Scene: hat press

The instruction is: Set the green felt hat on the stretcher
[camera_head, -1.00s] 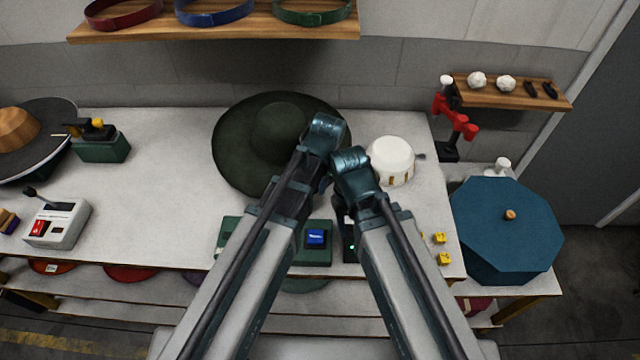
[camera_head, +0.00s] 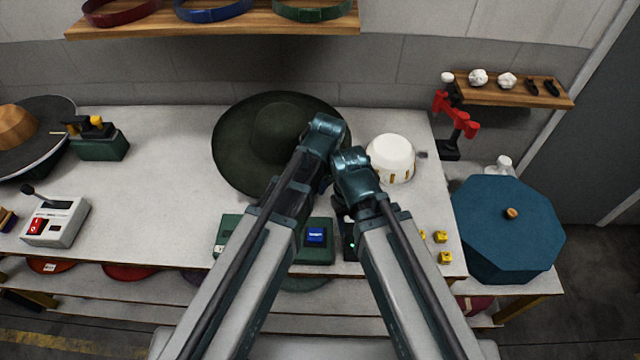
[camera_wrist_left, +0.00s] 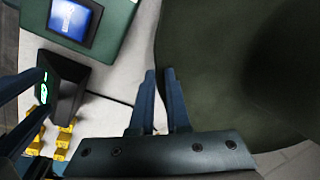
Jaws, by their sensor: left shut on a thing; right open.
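The green felt hat (camera_head: 240,150) has a wide dark brim and a round crown. It lies crown up toward the back middle of the table, and its brim fills the right of the left wrist view (camera_wrist_left: 220,60). My left gripper (camera_wrist_left: 160,72) is shut on the edge of the brim. Its fingertips are hidden behind my arm in the head view. My right gripper (camera_wrist_left: 43,92) is open and empty, left of the hat in the wrist view. A white dome with slots, probably the stretcher (camera_head: 391,158), stands right of the hat, apart from it.
A green box with a blue screen (camera_head: 315,236) and a black device with a green light (camera_wrist_left: 68,92) sit in front. Small yellow blocks (camera_head: 441,237) lie near the right edge. A blue octagonal lid (camera_head: 505,240) stands right.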

